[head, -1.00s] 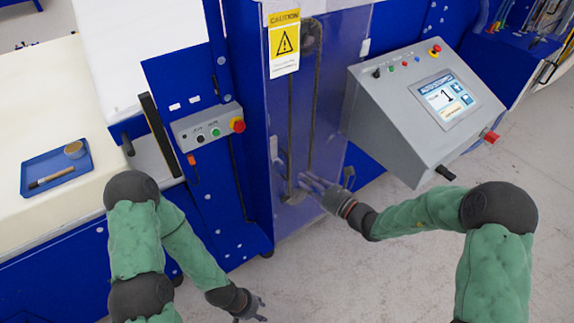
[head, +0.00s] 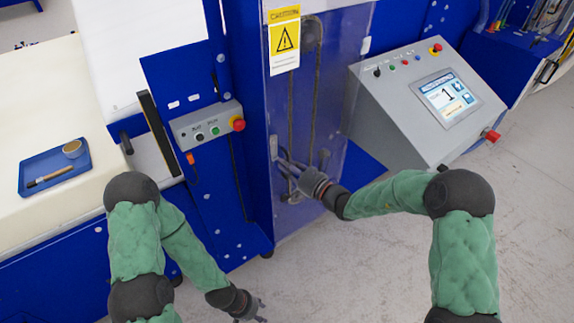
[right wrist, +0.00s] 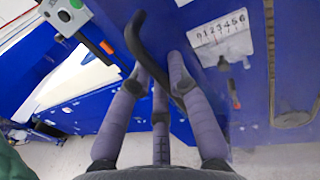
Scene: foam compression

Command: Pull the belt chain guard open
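The belt chain guard (head: 342,75) is a tall clear panel on the blue machine, with a dark belt chain visible behind it. It looks closed. My right gripper (head: 281,163) is at the guard's lower left edge. In the right wrist view, its fingers (right wrist: 159,72) are spread, with a curved black handle (right wrist: 140,38) running down between them. I cannot tell whether they touch it. My left gripper (head: 262,312) hangs low at the bottom of the head view, open and empty.
A yellow caution sign (head: 284,40) hangs at the guard's upper left. A small control box (head: 207,124) is to the left, and a grey console (head: 420,110) with a screen stands close on the right. A blue tray (head: 55,168) lies far left. The floor in front is clear.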

